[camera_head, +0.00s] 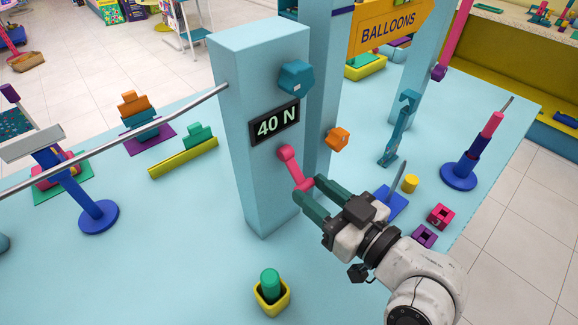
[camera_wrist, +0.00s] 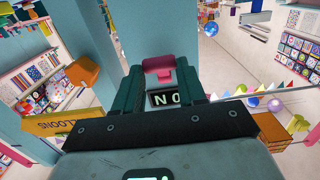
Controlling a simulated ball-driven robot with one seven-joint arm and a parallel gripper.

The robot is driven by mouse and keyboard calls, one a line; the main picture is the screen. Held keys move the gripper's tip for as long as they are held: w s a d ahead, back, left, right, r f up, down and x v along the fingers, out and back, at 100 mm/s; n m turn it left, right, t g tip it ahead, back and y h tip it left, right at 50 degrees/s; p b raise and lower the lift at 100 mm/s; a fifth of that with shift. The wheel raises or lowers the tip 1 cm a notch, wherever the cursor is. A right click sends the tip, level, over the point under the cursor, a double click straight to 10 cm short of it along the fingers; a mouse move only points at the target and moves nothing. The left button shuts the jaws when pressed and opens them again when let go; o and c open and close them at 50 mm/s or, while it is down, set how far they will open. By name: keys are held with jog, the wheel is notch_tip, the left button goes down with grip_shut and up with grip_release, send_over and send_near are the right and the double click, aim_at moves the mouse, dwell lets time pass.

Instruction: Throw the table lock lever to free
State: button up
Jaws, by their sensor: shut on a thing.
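The pink lever (camera_head: 293,168) sits on the front face of the light-blue post (camera_head: 268,200), below a display (camera_head: 274,124) reading "40 N". It slants down to the right from its round pivot. My gripper (camera_head: 308,187) is shut on the lever's lower end, with a green finger on each side. In the wrist view the pink lever end (camera_wrist: 160,64) shows between the fingers, and the display (camera_wrist: 165,97) shows upside down below it. The part of the lever inside the fingers is partly hidden.
A dark blue knob (camera_head: 296,78) and an orange knob (camera_head: 337,139) stick out near the post. A metal rail (camera_head: 130,136) runs left from it. A yellow pot with a green peg (camera_head: 270,291) stands in front. Magenta and purple blocks (camera_head: 440,215) lie right of my arm.

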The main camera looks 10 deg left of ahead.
jog(key=shift+d+r, duration=0.2)
jog(key=shift+r, duration=0.05)
jog(key=shift+s+d+r+p, duration=0.3)
jog(key=shift+s+r+p, duration=0.1)
jog(key=shift+r, duration=0.25)
jog(key=shift+d+r+p, duration=0.2)
jog(key=shift+r+p, duration=0.2)
jog(key=shift+r, duration=0.2)
jog(key=o, duration=0.9)
jog(key=shift+f, duration=0.15)
jog(key=shift+o, duration=0.2)
jog(key=shift+s, duration=0.1)
jog(key=shift+b+v, duration=0.55)
jog(key=shift+v, duration=1.35)
